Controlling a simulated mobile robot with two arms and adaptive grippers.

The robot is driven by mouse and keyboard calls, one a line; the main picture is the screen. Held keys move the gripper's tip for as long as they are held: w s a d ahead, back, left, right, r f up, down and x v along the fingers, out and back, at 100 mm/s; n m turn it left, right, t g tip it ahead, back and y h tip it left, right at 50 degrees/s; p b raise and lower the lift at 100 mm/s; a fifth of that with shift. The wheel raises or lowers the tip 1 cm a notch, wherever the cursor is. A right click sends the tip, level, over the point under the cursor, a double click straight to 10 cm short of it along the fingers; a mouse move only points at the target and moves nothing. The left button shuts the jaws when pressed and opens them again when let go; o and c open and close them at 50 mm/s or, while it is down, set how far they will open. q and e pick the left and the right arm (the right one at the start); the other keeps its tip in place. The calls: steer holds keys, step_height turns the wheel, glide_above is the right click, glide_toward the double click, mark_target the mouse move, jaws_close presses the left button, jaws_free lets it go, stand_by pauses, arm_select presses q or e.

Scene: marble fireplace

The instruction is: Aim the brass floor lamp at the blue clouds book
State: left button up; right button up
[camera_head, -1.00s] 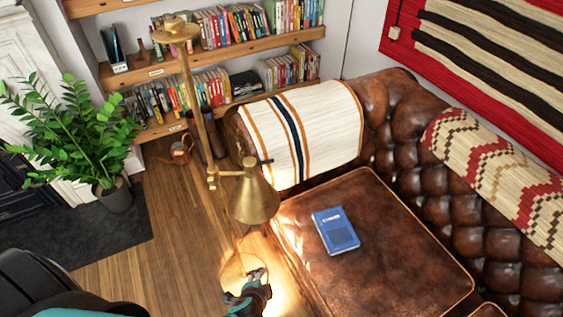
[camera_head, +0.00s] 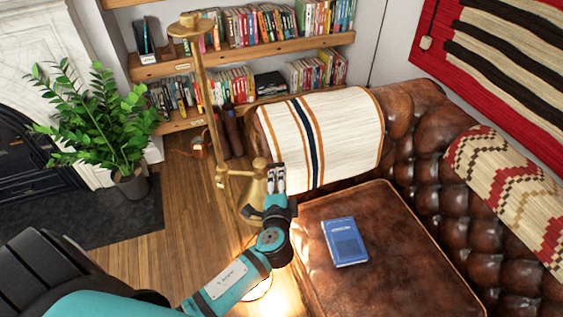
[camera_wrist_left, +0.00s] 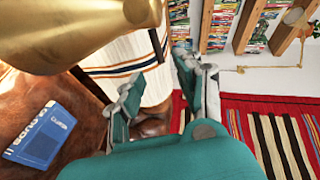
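The brass floor lamp (camera_head: 207,110) stands upright left of the sofa. Its cone shade (camera_head: 251,203) points down and casts a bright patch on the floor. The blue book (camera_head: 345,241) lies flat on the brown leather seat, to the right of the shade; no light patch from the lamp shows on it. My left gripper (camera_head: 276,172) is beside the shade's right side and partly covers it. In the left wrist view the gripper (camera_wrist_left: 160,85) has its fingers apart with nothing between them. The shade (camera_wrist_left: 75,30) is close at upper left, the book (camera_wrist_left: 40,133) at lower left. Contact with the shade is unclear.
The leather sofa (camera_head: 390,275) fills the right, with a striped blanket (camera_head: 345,140) over its arm. A bookshelf (camera_head: 165,68) stands behind the lamp. A potted plant (camera_head: 105,125) is at left by the fireplace. Wooden floor (camera_head: 185,215) is free left of the lamp.

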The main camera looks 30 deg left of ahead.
mark_target(281, 165)
arm_select(q)
steer(key=x, duration=0.8)
steer(key=shift+w+a+f+p, duration=0.1)
steer(key=shift+p, duration=0.2)
jaws_close()
steer(key=shift+f, duration=0.1)
